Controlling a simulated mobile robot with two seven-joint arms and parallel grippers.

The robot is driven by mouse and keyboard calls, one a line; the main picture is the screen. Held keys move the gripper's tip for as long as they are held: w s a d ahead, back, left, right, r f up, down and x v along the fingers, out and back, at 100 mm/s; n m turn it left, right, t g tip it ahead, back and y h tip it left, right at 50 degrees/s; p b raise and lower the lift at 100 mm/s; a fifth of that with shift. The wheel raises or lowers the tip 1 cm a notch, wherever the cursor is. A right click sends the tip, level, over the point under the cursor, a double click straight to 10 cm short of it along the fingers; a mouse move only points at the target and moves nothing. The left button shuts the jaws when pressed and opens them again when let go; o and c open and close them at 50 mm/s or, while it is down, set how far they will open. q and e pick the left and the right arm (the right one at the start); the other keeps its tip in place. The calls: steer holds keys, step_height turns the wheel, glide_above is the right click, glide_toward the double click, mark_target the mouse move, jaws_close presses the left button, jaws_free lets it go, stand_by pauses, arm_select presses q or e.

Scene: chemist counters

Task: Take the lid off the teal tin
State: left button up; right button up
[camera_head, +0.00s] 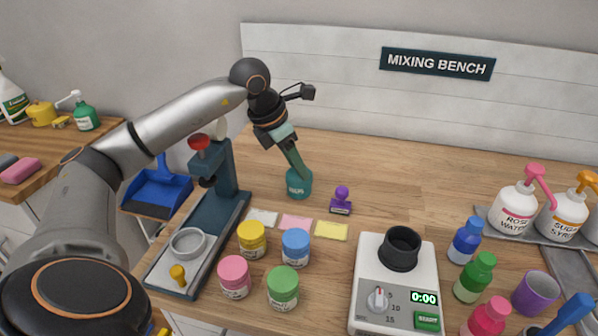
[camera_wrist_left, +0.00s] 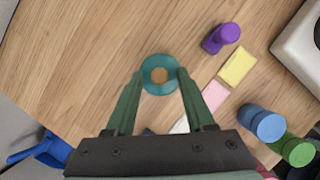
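The teal tin (camera_head: 299,184) stands upright on the wooden bench, left of the purple stamp. From above, in the left wrist view, the teal tin (camera_wrist_left: 159,88) shows as a teal ring with a round tan centre. My left gripper (camera_head: 297,166) points down at the tin's top from above. In the left wrist view the left gripper's (camera_wrist_left: 160,74) fingers are apart, one on each side of the tin's top; whether they touch it is unclear. The lid's edge cannot be told from the body. My right gripper is not in view.
A purple stamp (camera_head: 341,201) stands to the right of the tin. Coloured cards (camera_head: 296,222) and several jars (camera_head: 296,247) lie in front. The bench behind the tin is clear.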

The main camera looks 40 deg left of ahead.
arm_select(q)
steer(key=shift+s+f, duration=0.1)
steer(key=shift+f, duration=0.1)
jaws_close()
